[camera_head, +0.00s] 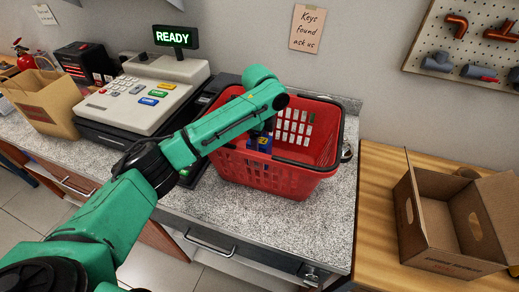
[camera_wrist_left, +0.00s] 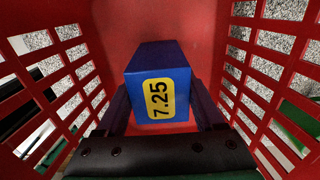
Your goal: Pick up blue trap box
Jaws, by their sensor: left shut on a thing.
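The blue trap box (camera_wrist_left: 158,65) has a yellow label reading 7.25 and sits between the two fingers of my left gripper (camera_wrist_left: 165,108) in the left wrist view. The gripper is shut on it. Both are inside the red shopping basket (camera_head: 265,174), whose red walls surround them. In the head view a small part of the blue box (camera_head: 264,144) shows below my wrist; my arm hides much of the basket's inside. I cannot tell whether the box touches the basket floor. My right gripper is in neither view.
The basket stands on a speckled grey counter (camera_head: 310,225). A cash register (camera_head: 150,88) is to its left, with a paper bag (camera_head: 45,103) beyond. An open cardboard box (camera_head: 440,232) stands on the wooden counter (camera_head: 375,225) at right. The grey counter's front right is clear.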

